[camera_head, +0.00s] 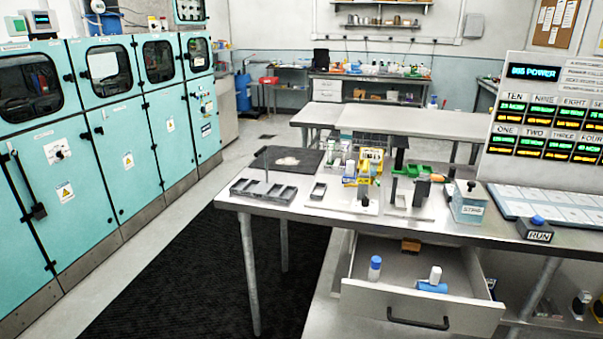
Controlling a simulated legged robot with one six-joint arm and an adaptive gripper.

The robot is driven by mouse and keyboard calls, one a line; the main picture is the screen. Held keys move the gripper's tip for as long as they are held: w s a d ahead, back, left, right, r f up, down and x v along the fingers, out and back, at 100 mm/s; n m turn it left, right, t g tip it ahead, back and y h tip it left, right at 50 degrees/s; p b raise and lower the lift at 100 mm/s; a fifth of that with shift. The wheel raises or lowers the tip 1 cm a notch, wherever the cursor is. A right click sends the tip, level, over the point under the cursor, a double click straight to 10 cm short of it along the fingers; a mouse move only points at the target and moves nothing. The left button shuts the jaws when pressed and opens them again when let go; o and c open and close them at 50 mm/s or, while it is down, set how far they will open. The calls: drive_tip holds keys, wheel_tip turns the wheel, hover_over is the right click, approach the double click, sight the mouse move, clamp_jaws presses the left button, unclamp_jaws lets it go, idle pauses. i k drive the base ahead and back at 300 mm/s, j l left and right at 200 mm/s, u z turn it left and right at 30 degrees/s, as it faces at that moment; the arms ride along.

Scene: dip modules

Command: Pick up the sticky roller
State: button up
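An open drawer (418,308) hangs below the front table, with its black handle at the front. In it lies a blue roll-shaped thing (431,287) with a white part (435,274) standing up from it. This looks like the sticky roller, though it is small in view. A small orange-brown block (410,246) is at the drawer's back. My gripper is not in view.
The steel table (300,205) above the drawer carries a dark tray (263,191), a black mat (287,161), yellow boxes and a RUN button box (537,229). Teal cabinets (122,145) line the left. A black floor mat (190,275) lies left of the table, clear of objects.

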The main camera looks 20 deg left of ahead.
sight(432, 285)
drive_tip(key=i+l, duration=0.15)
drive_tip(key=i, duration=0.5)
drive_tip(key=i+l, duration=0.15)
drive_tip(key=i, duration=0.5)
